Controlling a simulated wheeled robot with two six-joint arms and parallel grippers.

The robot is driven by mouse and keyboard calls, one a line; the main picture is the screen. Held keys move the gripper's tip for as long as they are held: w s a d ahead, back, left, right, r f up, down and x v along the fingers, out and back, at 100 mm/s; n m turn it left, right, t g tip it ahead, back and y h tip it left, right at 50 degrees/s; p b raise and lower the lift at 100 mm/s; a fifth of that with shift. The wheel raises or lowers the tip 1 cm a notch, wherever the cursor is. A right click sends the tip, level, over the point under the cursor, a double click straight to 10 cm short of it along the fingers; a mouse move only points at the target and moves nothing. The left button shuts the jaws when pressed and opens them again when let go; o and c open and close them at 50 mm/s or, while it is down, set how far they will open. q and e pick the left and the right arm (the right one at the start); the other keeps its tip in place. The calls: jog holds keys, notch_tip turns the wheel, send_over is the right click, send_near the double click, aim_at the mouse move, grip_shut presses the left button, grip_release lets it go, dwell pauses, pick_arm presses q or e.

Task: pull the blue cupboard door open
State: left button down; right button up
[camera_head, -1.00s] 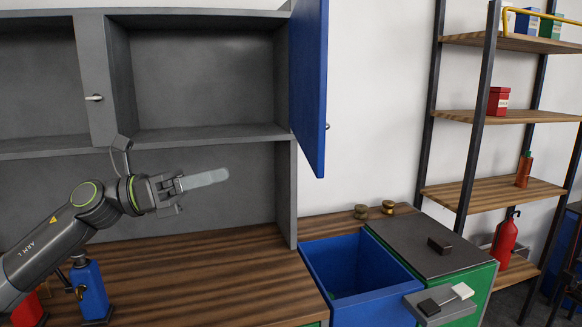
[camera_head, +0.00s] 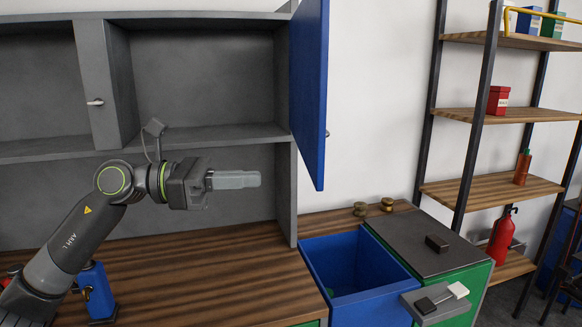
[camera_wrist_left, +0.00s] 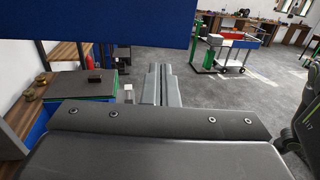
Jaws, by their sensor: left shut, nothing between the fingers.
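The blue cupboard door (camera_head: 308,95) stands swung out from the right side of the grey wall cupboard (camera_head: 205,85), which is open. Its small handle (camera_head: 327,133) shows at the door's right edge. My left gripper (camera_head: 240,180) is shut and empty, below the cupboard's bottom board and left of the door's lower corner. In the head view there is a gap between the fingertips and the door. In the left wrist view the door (camera_wrist_left: 110,22) is a blue panel across the top, above the gripper's closed fingers (camera_wrist_left: 163,85). My right gripper is not in view.
Below is a wooden worktop (camera_head: 220,265) with a blue bottle (camera_head: 95,290) near my left arm. An open blue bin (camera_head: 365,290) and a dark-topped green cabinet (camera_head: 430,240) stand at right. A shelf rack (camera_head: 500,115) stands farther right.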

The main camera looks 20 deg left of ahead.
aim_at(311, 177)
pick_arm(q)
jog(key=p+x, duration=0.2)
jog(key=x, duration=0.3)
jog(key=shift+w+d+r+p, duration=0.15)
jog(key=shift+d+r+p, duration=0.05)
jog(key=shift+d+p, duration=0.2)
jog(key=shift+p+x, duration=0.45)
jog(key=shift+x, duration=0.5)
jog(key=shift+f, duration=0.15)
jog(key=b+x, duration=0.2)
jog(key=x, duration=0.9)
jog(key=shift+w+d, duration=0.2)
jog(key=shift+w, duration=0.25)
jog(key=shift+a, duration=0.1)
